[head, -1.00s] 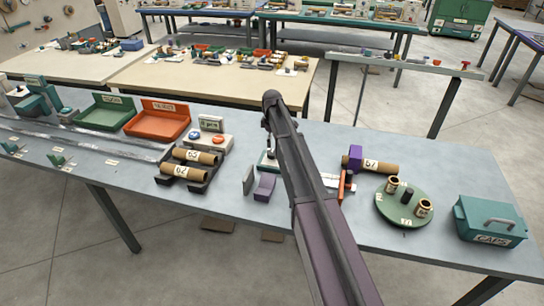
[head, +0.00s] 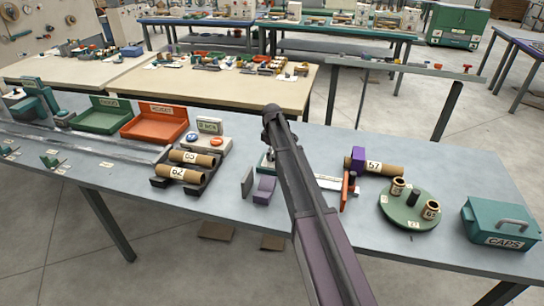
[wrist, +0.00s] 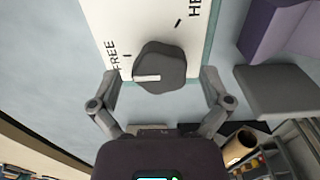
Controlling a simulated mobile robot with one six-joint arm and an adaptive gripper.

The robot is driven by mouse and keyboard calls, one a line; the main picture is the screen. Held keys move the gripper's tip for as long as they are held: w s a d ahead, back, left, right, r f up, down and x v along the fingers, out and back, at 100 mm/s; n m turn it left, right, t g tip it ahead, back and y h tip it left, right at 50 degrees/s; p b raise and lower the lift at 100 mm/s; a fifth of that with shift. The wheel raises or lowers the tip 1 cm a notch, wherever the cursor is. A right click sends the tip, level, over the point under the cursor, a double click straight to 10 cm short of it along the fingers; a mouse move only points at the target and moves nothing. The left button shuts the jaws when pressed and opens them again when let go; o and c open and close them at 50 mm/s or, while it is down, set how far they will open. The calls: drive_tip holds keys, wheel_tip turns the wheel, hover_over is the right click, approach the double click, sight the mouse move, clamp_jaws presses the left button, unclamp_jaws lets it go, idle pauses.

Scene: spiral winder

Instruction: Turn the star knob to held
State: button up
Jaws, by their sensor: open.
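The star knob (wrist: 165,66) is dark grey and lobed, with a white pointer bar on its face. It sits on a white plate (wrist: 105,22) marked FREE at the left and HELD, partly cut off, at the upper right. The bar points left, on the FREE side, away from the HELD tick. My gripper (wrist: 160,77) is open in the wrist view, one finger on each side of the knob. Gaps show between fingers and knob. In the head view my arm hides the knob and the gripper.
Beside the plate stand purple and grey blocks (head: 264,189). To the right are a tube marked 57 (head: 382,168), a green turntable (head: 405,218) and a teal CAPS box (head: 500,222). Tubes in a dark cradle (head: 163,182) and a button box (head: 208,142) are left.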

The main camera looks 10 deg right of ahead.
drive_tip(key=c, duration=1.2)
drive_tip(key=shift+o, duration=0.2)
drive_tip(key=shift+m, duration=0.5)
drive_tip(key=m, duration=2.2)
drive_tip(key=shift+m, duration=0.4)
